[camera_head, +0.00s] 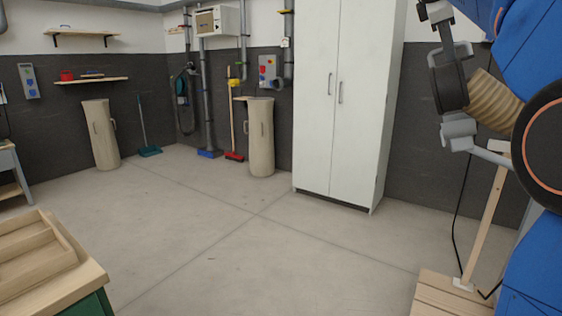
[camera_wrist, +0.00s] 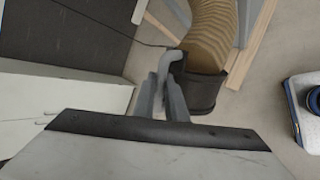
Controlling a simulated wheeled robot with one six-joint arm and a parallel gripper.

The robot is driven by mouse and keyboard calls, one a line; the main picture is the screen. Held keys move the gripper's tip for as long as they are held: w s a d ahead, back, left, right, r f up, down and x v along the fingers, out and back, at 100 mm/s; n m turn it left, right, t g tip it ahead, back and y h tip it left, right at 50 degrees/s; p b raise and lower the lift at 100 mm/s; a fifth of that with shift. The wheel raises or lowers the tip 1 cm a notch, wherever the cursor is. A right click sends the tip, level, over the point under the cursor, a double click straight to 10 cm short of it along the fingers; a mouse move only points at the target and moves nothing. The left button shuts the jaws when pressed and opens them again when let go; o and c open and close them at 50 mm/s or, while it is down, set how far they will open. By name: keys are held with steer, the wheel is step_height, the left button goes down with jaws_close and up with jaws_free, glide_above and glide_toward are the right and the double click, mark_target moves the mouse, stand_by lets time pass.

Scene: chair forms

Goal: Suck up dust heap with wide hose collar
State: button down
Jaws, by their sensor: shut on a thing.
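The wide hose collar (camera_wrist: 203,92) is a dark ring on the end of a tan ribbed hose (camera_wrist: 208,30) in the wrist view. My gripper (camera_wrist: 164,85) is shut on a light grey grip at the collar's left side. In the head view the dark collar (camera_head: 450,82) and ribbed hose (camera_head: 494,100) show at upper right, beside my blue arm. Grey parts sit above and below the collar there; I cannot tell which are my fingers. No dust heap is clear in either view; the floor shows only small dark specks.
A tall white cabinet (camera_head: 341,90) stands behind, left of the collar. A wooden stand (camera_head: 484,225) with a black cable is at lower right. A wooden tray (camera_head: 38,262) is at lower left. Beige bins (camera_head: 260,140) and brooms line the walls. The middle floor (camera_head: 215,230) is clear.

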steer(key=shift+s+a+r, duration=0.3)
steer(key=shift+a+r, duration=0.1)
steer(key=shift+s+a+f+m, duration=0.15)
steer(key=shift+s+f, duration=0.25)
steer(key=shift+f, duration=0.2)
steer(key=shift+s+a+f+m, duration=0.15)
steer(key=shift+s+f, duration=0.2)
steer(key=shift+f, duration=0.2)
